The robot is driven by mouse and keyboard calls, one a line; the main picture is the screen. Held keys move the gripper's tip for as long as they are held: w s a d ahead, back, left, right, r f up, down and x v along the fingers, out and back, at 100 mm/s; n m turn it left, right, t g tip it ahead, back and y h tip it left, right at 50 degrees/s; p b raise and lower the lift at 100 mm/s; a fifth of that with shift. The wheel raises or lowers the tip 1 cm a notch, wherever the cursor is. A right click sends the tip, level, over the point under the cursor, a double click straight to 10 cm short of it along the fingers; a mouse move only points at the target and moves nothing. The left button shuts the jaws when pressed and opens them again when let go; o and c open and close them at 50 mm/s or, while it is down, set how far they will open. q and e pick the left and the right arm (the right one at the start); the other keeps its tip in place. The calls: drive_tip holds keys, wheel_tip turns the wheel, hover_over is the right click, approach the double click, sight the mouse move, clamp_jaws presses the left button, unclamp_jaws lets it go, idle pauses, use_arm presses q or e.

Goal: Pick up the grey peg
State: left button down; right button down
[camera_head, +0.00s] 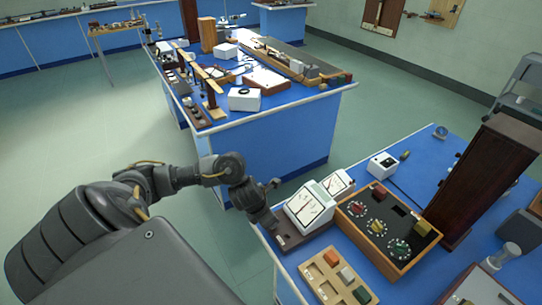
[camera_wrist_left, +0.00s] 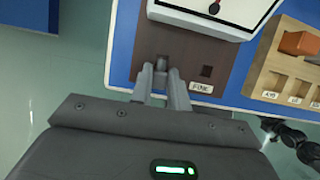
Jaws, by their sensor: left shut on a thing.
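The grey peg (camera_wrist_left: 161,65) shows as a small grey end between the fingertips of my left gripper (camera_wrist_left: 161,78) in the left wrist view. The fingers are shut on it, over a dark brown plate (camera_wrist_left: 150,42). I cannot tell whether the peg still sits in the plate. A square hole (camera_wrist_left: 207,71) and a "FUSE" label (camera_wrist_left: 201,87) are to the right of the fingers. In the head view my left gripper (camera_head: 264,219) is at the left end of the brown plate (camera_head: 302,238); the peg cannot be made out there.
A white meter (camera_head: 310,206) stands just behind the plate. A wooden tray with coloured blocks (camera_head: 323,279) lies to the right, beside a wooden-framed panel with knobs (camera_head: 358,208). A tall dark brown case (camera_head: 487,172) stands further right. The blue bench's left edge is close to the gripper.

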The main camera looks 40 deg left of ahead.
use_arm(q)
drive_tip(key=shift+r, duration=0.6)
drive_tip(key=r, duration=0.2)
drive_tip(key=shift+s+r, duration=0.2)
drive_tip(key=shift+r, duration=0.2)
drive_tip(key=s+r+p, duration=0.9)
drive_tip(key=s, duration=0.4)
drive_tip(key=shift+s+a, duration=0.2)
drive_tip(key=shift+s, duration=0.15)
drive_tip(key=shift+r, duration=0.15)
